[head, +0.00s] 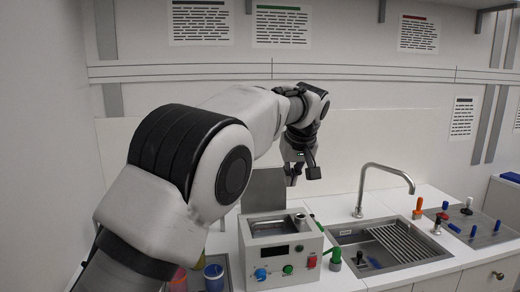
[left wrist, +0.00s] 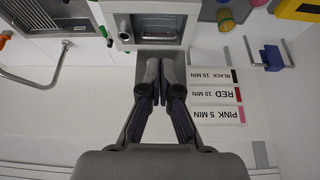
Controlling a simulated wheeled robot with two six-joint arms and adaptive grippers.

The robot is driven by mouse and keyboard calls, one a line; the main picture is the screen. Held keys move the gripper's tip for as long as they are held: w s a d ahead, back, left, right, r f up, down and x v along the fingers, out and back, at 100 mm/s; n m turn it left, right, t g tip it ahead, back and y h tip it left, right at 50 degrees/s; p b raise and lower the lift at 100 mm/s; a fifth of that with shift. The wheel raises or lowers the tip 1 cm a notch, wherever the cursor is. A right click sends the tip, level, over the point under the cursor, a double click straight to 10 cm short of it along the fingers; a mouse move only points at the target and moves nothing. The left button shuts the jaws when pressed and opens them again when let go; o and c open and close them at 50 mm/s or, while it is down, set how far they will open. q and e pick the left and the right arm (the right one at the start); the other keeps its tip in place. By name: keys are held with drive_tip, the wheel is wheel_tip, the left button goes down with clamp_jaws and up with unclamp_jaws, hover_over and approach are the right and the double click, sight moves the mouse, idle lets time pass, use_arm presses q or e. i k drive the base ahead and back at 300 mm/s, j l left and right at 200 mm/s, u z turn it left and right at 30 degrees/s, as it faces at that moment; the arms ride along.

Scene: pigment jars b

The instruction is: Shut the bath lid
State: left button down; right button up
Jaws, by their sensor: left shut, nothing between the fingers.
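The bath (head: 280,262) is a pale box on the counter with blue, green and red controls on its front. Its top opening shows, so it is open. The grey lid (head: 262,190) stands upright along the bath's back edge. My left gripper (head: 303,174) is shut and empty, above and to the right of the lid in the head view. In the left wrist view the gripper (left wrist: 161,65) points toward the bath (left wrist: 123,28), whose opening shows beyond the fingertips. I cannot tell whether the fingers touch the lid. My right gripper is out of view.
A sink (head: 395,255) with a curved tap (head: 385,170) lies right of the bath. A tray (head: 490,238) with coloured-handled items is farther right. A blue cup (head: 214,277) stands left of the bath. Time labels (left wrist: 215,95) show on the wall.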

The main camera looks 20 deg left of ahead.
sight(265, 191)
drive_tip(key=i+j, duration=0.95)
